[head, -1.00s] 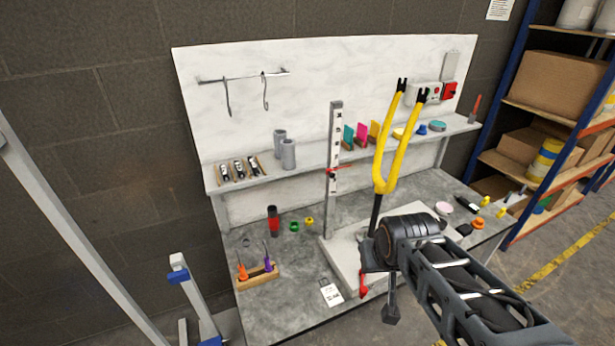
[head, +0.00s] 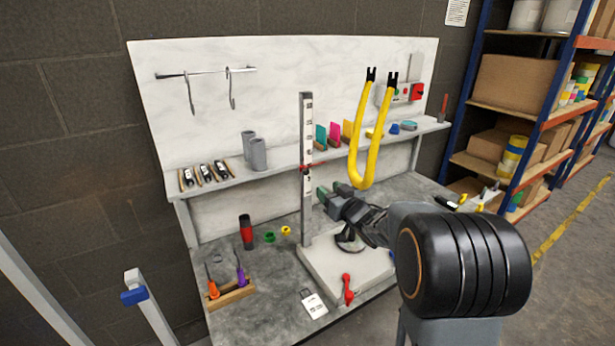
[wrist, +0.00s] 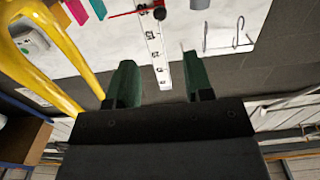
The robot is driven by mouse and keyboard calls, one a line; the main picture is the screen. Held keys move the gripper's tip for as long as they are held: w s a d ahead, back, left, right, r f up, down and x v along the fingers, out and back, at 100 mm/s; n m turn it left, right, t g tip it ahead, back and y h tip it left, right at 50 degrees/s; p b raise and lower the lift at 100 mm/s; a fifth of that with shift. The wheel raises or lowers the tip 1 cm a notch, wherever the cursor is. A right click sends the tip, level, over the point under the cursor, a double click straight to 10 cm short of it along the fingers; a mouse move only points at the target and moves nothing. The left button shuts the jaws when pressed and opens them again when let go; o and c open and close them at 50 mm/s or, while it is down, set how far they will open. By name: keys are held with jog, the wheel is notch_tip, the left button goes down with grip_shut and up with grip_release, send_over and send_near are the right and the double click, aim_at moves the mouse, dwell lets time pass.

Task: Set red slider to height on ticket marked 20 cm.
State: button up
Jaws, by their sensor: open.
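The red slider (head: 308,167) sits around the middle of an upright grey post with a marked white scale (head: 307,130), which stands on a pale base plate (head: 325,262). The slider also shows at the top of the wrist view, a red piece with a dark knob (wrist: 159,13). My gripper (head: 330,191) is open and empty, with green fingers just below the slider, near the post. In the wrist view the scale shows beyond the gap between my fingers (wrist: 158,80). A white ticket (head: 313,304) lies on the bench; its writing is too small to read.
A red-handled part (head: 347,288) is at the base plate's front. A rear shelf (head: 285,156) holds grey cylinders and coloured pieces. A wooden tool holder (head: 232,292) stands front left.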

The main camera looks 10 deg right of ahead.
aim_at(307, 171)
jog(key=p+x, duration=0.1)
jog(key=x, duration=1.1)
jog(key=shift+w+a, duration=0.15)
jog(key=shift+w, duration=0.15)
jog(key=shift+c, duration=0.5)
grip_shut()
